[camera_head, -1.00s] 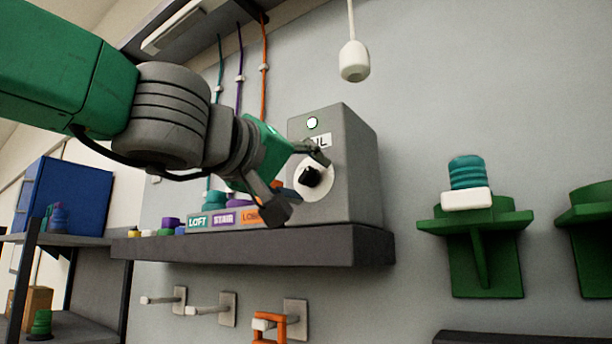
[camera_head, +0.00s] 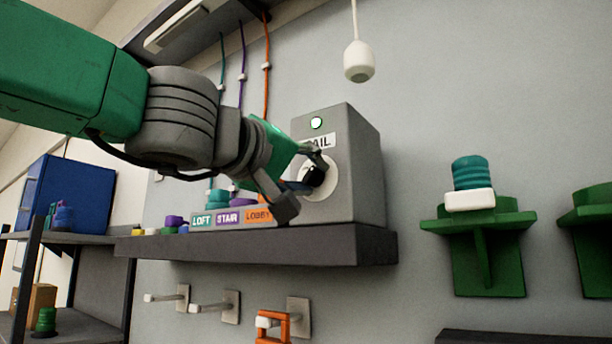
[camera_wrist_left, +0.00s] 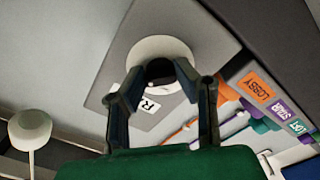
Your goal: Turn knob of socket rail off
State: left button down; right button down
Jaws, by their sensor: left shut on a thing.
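The grey socket rail box (camera_head: 358,165) stands on the dark wall shelf, with a lit pale green lamp (camera_head: 317,123) above a label that reads "AIL" where it shows. Its black knob (camera_head: 314,176) sits on a round white dial (camera_head: 326,190) on the front face. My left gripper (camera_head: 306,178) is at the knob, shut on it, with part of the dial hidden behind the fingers. In the left wrist view the two fingers (camera_wrist_left: 160,92) close around the dark knob (camera_wrist_left: 159,70) in front of the white dial (camera_wrist_left: 150,48). My right gripper is not in view.
The dark shelf (camera_head: 260,246) carries a label strip reading LOFT, STAIR, LOBBY (camera_head: 228,218) close below my gripper. Green brackets (camera_head: 487,270) are on the right wall; pegs are below the shelf.

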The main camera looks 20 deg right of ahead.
pick_arm(q)
jog(key=n, duration=0.2)
jog(key=n+p, duration=0.1)
jog(key=n, duration=0.1)
jog(key=shift+s+d+f+n, duration=0.1)
jog(key=shift+d+f+n, duration=0.1)
jog(key=shift+f+n, duration=0.15)
jog(key=n+p, duration=0.1)
jog(key=n, duration=0.3)
jog(key=shift+r, duration=0.1)
jog(key=n, duration=0.4)
jog(key=shift+n, duration=0.35)
jog(key=n, duration=0.3)
jog(key=shift+a+r, duration=0.1)
jog(key=shift+r, duration=0.1)
jog(key=shift+r+n, duration=0.1)
jog(key=shift+n, duration=0.4)
jog(key=shift+a+r, duration=0.1)
jog(key=shift+r, duration=0.05)
jog(key=c, duration=1.2)
grip_release()
jog(key=shift+d, duration=0.2)
jog(key=shift+d, duration=0.1)
